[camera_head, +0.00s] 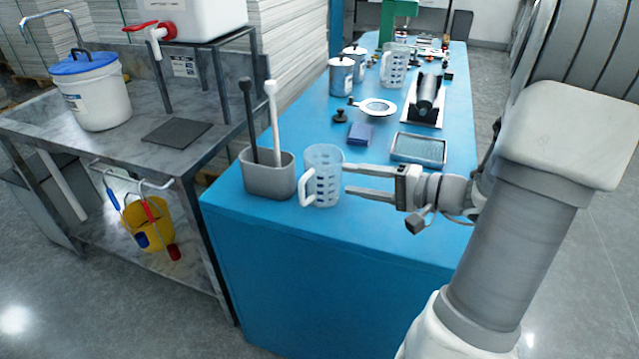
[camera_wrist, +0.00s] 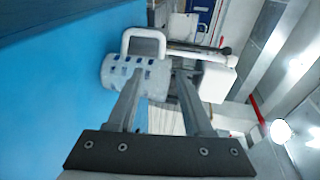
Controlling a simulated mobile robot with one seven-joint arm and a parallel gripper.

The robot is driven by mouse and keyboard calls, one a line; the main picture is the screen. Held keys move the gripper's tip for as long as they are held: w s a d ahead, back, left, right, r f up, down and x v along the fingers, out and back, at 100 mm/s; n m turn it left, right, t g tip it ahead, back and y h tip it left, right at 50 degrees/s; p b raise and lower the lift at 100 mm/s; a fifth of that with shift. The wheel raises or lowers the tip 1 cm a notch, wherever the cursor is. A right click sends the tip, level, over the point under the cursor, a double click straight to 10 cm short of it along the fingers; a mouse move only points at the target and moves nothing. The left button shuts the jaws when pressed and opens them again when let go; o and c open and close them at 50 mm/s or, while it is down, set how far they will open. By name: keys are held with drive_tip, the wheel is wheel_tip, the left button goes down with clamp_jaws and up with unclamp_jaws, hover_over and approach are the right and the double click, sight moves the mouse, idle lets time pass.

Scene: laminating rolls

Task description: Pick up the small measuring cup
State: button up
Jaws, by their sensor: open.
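The small measuring cup (camera_head: 323,178), clear with blue markings and a white handle, stands upright on the near end of the blue table (camera_head: 400,222). My gripper (camera_head: 346,179) is open and level, its two fingertips close to the cup's right side. In the wrist view the cup (camera_wrist: 150,82) shows beyond my gripper (camera_wrist: 159,73), with one finger overlapping it and the other near its edge. I cannot tell whether a fingertip touches it. A larger measuring cup (camera_head: 393,66) stands farther back on the table.
A grey holder (camera_head: 269,176) with a black and a white upright handle stands close to the left of the cup. A shallow tray (camera_head: 419,149), a blue box (camera_head: 360,133) and a roller device (camera_head: 426,98) lie behind. The table's front strip is clear.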

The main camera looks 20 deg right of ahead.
sight(312, 174)
drive_tip(key=x, duration=0.5)
drive_tip(key=shift+a+b+x, duration=0.2)
drive_tip(key=shift+b+x, duration=0.35)
drive_tip(key=shift+x, duration=2.25)
drive_tip(key=shift+s+r, duration=0.1)
drive_tip(key=shift+r, duration=0.05)
drive_tip(key=shift+c, duration=0.3)
clamp_jaws()
